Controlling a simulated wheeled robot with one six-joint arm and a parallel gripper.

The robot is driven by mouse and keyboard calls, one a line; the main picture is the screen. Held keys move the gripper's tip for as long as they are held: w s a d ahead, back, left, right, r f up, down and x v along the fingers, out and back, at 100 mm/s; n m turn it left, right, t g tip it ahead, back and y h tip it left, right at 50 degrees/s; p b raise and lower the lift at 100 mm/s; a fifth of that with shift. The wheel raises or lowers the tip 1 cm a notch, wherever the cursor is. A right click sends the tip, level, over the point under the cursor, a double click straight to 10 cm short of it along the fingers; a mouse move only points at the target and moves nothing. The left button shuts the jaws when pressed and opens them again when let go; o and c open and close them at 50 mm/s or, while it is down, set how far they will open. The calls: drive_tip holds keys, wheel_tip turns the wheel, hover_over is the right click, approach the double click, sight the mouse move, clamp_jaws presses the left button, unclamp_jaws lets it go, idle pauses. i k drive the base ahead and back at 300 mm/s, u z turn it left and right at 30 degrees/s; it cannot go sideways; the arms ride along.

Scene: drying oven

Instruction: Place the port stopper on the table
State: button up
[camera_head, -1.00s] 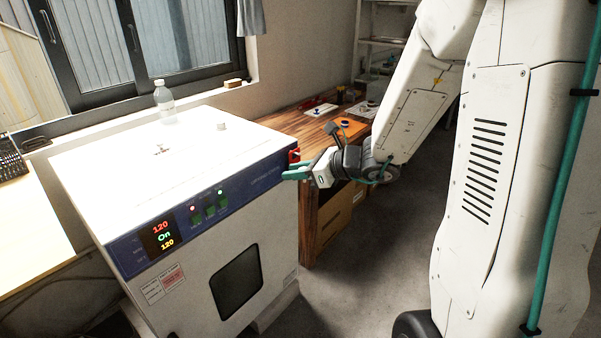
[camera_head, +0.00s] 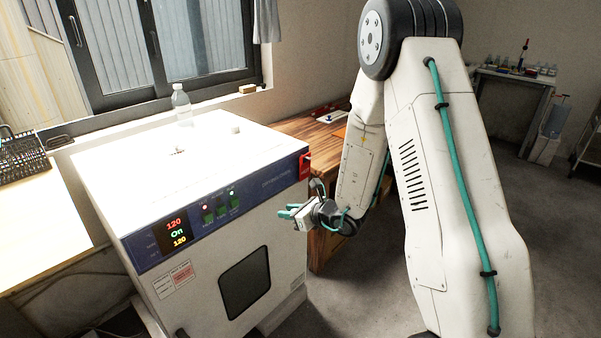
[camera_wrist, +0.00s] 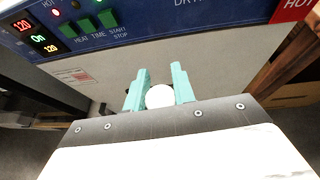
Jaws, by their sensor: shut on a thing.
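My gripper (camera_head: 287,212) is in front of the upper right part of the drying oven's front, below its blue control panel. Its teal fingers also show in the wrist view (camera_wrist: 159,82), shut on a white round piece that looks like the port stopper (camera_wrist: 160,97). The stopper is held between the fingers, clear of any surface; in the head view it is too small to make out. The wooden table (camera_head: 296,124) stands behind and right of the oven, largely hidden by the oven and my arm.
The white drying oven (camera_head: 125,175) fills the left middle, its display lit. A clear bottle (camera_head: 181,105) and a small white cap (camera_head: 235,129) stand on its top. A pale desk (camera_head: 35,225) is at the left. Open floor lies at the right.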

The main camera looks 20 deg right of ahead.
sight(317, 148)
drive_tip(key=z, duration=2.4)
drive_tip(key=i, duration=2.2)
drive_tip(key=u, duration=3.3)
drive_tip(key=i, duration=1.25)
drive_tip(key=z, duration=0.2)
